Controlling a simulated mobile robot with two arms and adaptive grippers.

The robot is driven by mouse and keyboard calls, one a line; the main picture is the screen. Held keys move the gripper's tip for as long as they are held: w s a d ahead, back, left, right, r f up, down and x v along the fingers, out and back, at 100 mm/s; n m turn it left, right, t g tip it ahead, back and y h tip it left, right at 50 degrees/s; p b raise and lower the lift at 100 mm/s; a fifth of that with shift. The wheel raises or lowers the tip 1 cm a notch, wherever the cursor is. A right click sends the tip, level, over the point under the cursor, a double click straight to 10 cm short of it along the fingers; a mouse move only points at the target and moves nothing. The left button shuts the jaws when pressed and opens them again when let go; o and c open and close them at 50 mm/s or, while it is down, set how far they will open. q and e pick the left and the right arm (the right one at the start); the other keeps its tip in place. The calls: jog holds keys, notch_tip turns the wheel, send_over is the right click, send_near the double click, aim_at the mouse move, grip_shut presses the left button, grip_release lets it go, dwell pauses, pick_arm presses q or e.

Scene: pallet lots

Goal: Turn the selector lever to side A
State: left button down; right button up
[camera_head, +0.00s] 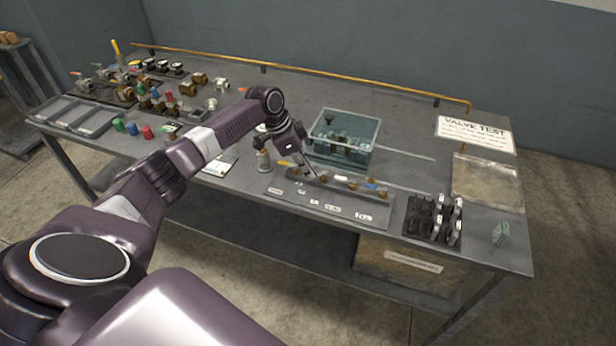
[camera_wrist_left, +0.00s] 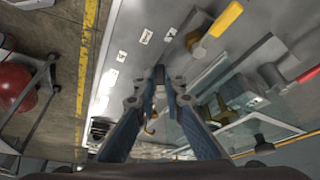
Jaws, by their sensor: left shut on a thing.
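My left gripper (camera_head: 313,174) reaches down at the valve row (camera_head: 350,184) on the bench, just in front of the teal tank. In the left wrist view its fingertips (camera_wrist_left: 159,75) are close together on a small part, which the fingers mostly hide. I cannot make out which side that part points to. A yellow lever (camera_wrist_left: 225,18) and a red lever (camera_wrist_left: 308,74) show beside the fingers in the wrist view. A blue lever (camera_head: 377,187) sits farther right on the row. A panel with several white labels (camera_head: 333,209) lies in front. My right gripper is not in view.
The teal tank (camera_head: 363,163) stands right behind the row. A black rack (camera_head: 420,222) is at the right. Loose valves and trays (camera_head: 85,122) fill the bench's left. A yellow pipe (camera_head: 350,82) runs along the back. Bare bench lies between the tank and the pipe.

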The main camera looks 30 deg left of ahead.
pick_arm(q)
jog(key=m+b, duration=0.1)
jog(key=b, duration=0.1)
jog(key=w+m+g+b, duration=0.1)
jog(key=m+b, duration=0.1)
jog(key=w+a+m+h+b, duration=0.1)
jog(key=b, duration=0.2)
jog(key=shift+f+m, duration=0.25)
jog(key=shift+m, duration=0.15)
jog(key=shift+w+a+r+m+g+b, duration=0.2)
jog(key=shift+m+g+b, duration=0.3)
jog(key=shift+m+b, duration=0.5)
jog(key=c, duration=2)
grip_release()
jog(key=v, duration=1.2)
